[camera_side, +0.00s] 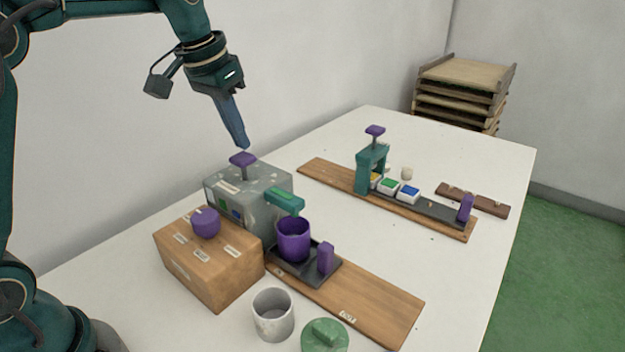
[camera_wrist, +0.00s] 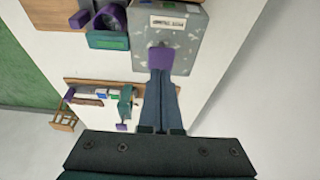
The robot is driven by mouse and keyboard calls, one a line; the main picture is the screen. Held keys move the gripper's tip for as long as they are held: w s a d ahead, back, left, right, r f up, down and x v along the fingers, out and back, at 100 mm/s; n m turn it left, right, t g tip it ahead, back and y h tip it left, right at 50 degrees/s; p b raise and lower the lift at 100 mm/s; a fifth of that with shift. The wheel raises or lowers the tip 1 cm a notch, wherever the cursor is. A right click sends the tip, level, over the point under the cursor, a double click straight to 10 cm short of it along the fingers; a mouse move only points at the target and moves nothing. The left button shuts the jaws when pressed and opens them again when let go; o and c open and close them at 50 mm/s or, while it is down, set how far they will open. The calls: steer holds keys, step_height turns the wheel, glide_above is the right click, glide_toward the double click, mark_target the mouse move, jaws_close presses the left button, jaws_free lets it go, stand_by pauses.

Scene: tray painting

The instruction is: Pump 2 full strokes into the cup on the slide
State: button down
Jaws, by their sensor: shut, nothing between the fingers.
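A grey speckled pump box (camera_side: 262,190) stands on the table with a purple plunger pad (camera_side: 243,159) raised on a stem at its top. A teal spout (camera_side: 285,201) juts from the box. A purple cup (camera_side: 293,240) stands upright under or just in front of the spout, on a dark slide (camera_side: 312,272) with a purple handle (camera_side: 325,258). My gripper (camera_side: 244,146) is shut and empty, its tips just above the plunger pad. In the wrist view the fingertips (camera_wrist: 160,72) overlap the purple pad (camera_wrist: 160,56); contact cannot be told. The cup's contents are not clear.
A wooden box with a purple knob (camera_side: 206,222) stands beside the pump. A grey cup (camera_side: 273,314) and green lid (camera_side: 325,336) are in front. Behind is a teal press (camera_side: 371,168) on a wooden board with small colour blocks. Stacked trays (camera_side: 465,85) stand at the back.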

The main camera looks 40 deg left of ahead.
mark_target(241, 157)
steer(key=shift+f, duration=0.25)
steer(key=shift+f, duration=1.95)
steer(key=shift+r, duration=2.25)
steer(key=shift+w+r, duration=0.1)
steer(key=shift+r, duration=2.4)
